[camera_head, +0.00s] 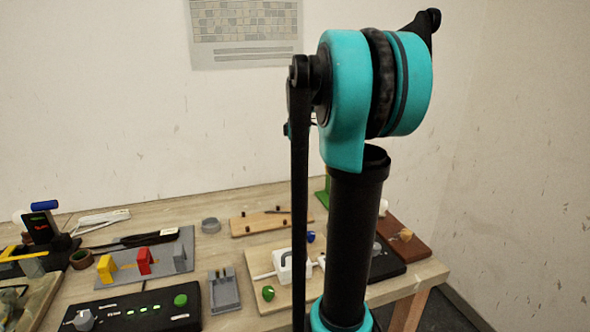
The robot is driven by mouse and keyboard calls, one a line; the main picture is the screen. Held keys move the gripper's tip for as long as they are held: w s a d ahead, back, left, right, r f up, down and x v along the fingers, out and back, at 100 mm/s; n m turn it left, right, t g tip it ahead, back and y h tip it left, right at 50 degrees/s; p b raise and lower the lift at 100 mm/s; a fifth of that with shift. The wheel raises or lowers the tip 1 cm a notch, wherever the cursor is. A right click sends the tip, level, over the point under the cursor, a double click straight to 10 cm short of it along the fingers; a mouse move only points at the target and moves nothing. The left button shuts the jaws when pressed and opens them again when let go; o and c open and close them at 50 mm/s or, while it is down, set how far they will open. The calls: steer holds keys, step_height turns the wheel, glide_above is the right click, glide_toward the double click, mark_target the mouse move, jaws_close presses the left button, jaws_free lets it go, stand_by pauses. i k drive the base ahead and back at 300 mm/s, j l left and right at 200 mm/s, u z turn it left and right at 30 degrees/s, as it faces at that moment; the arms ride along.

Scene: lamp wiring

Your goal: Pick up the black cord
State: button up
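I cannot make out a black cord for certain. A long, thin black item (137,240) lies at the back edge of a grey board on the table, but I cannot tell whether it is a cord. My teal and black arm fills the right middle of the head view and hides part of the table behind it. My gripper is out of view, so its state and hold do not show.
The wooden table (185,212) carries a grey board with yellow and red blocks (144,262), a black box with a green button (137,311), a grey holder (223,290), a wooden board with pegs (268,222) and a white block (293,265). A wall stands behind.

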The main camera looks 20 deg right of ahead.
mark_target(166, 235)
steer(key=k, duration=1)
